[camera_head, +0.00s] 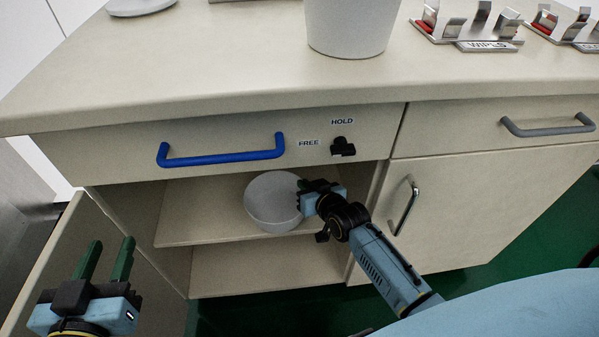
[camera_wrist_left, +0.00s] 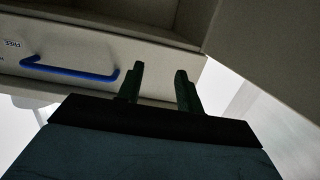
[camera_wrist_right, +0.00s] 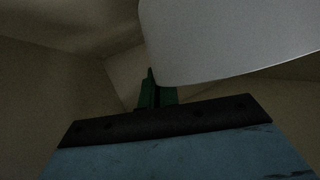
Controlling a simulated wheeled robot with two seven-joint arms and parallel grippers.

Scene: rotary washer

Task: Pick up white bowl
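The white bowl (camera_head: 268,208) is on the upper shelf inside the open cabinet, near the shelf's front edge. My right gripper (camera_head: 303,194) is at the bowl's right rim. In the right wrist view the bowl (camera_wrist_right: 235,40) fills the upper right, and my right gripper's fingers (camera_wrist_right: 158,92) are close together at its wall, one finger partly hidden by the bowl. They look shut on the rim. My left gripper (camera_head: 107,258) is open and empty at the lower left, in front of the cabinet; its spread fingers also show in the left wrist view (camera_wrist_left: 160,88).
The cabinet door (camera_head: 55,255) stands open at left. A drawer with a blue handle (camera_head: 220,157) is above the shelf (camera_head: 195,215), with a black knob (camera_head: 342,148) beside it. A closed door with a metal handle (camera_head: 404,205) is at right. A white container (camera_head: 350,25) stands on the counter.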

